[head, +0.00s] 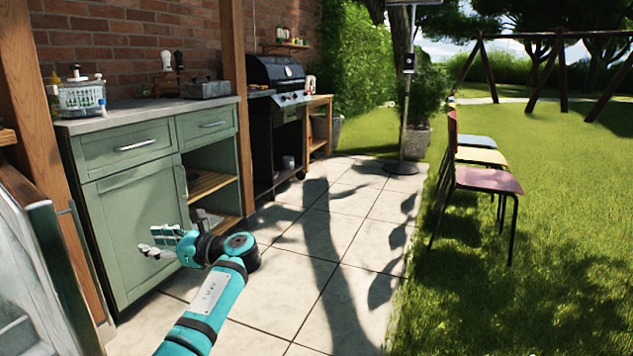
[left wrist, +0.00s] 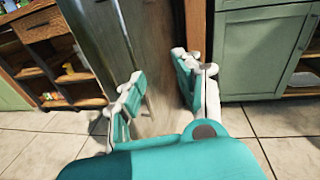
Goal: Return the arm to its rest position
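My left arm comes in from the bottom of the head view in teal and black. My left gripper (head: 160,241) is in front of the green cabinet's lower door, above the paved floor. In the left wrist view, its two teal and white fingers (left wrist: 160,88) stand wide apart. Nothing shows held between them; a grey upright panel (left wrist: 145,50) shows behind the gap. I cannot tell how far that panel is from the fingertips. My right gripper is in neither view.
A dark-edged panel (head: 45,240) stands close at the left. A black grill (head: 275,75) is farther back. Chairs (head: 488,180) stand at right on grass. Paving (head: 310,290) right of the gripper is clear.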

